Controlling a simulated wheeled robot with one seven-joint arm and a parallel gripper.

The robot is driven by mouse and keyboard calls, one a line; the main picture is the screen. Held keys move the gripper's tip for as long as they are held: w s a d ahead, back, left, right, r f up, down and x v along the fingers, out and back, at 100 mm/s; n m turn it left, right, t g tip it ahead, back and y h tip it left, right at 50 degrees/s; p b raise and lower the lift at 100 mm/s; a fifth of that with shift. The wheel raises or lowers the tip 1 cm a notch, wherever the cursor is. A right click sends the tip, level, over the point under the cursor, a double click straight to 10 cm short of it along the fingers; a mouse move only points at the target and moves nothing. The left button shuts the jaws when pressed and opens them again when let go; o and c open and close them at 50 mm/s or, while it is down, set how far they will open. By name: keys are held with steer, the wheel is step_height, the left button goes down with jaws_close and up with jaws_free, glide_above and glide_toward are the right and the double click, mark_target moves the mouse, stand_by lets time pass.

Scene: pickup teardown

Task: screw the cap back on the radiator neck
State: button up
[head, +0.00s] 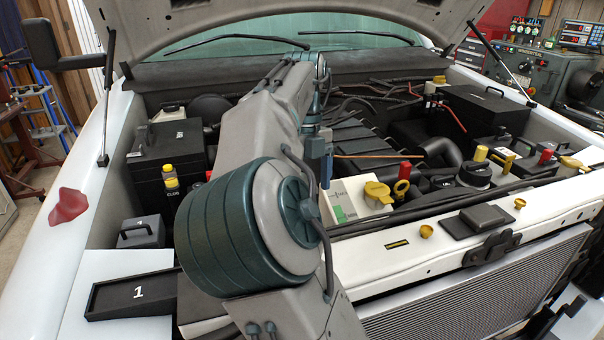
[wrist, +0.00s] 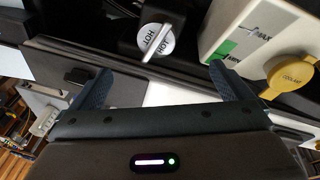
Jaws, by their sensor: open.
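A round cap with a white face marked HOT and a pale raised bar (wrist: 158,40) shows at the top middle of the wrist view. It sits against a dark part; I cannot tell whether it is on the radiator neck, which I cannot make out. My gripper (wrist: 162,76) is open, its two dark blue fingers apart with nothing between them. The cap lies beyond the fingertips, roughly in line with the gap. In the head view my arm hides the area left of the coolant tank and most of my gripper.
The white coolant tank (head: 341,204) with a yellow cap (head: 377,192) stands close to the right finger; it also shows in the wrist view (wrist: 248,38). A black tray marked 1 (head: 138,294) lies at front left. The radiator (head: 470,290) is below the front crossbar.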

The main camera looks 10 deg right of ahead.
step_height(320, 180, up, 5)
steer(key=s+a+m+t+p, duration=0.15)
steer(key=m+p, duration=0.25)
steer(key=m, duration=0.7)
steer(key=shift+t, duration=0.55)
steer(key=f, duration=1.3)
steer(key=shift+s+d+f+p, duration=0.1)
steer(key=shift+s+f+p, duration=0.15)
steer(key=shift+f+p, duration=0.1)
steer(key=shift+r+n, duration=0.15)
steer(key=shift+n, duration=1.45)
steer(key=shift+d+n, duration=0.1)
steer(key=shift+n, duration=1.2)
steer(key=shift+n, duration=1)
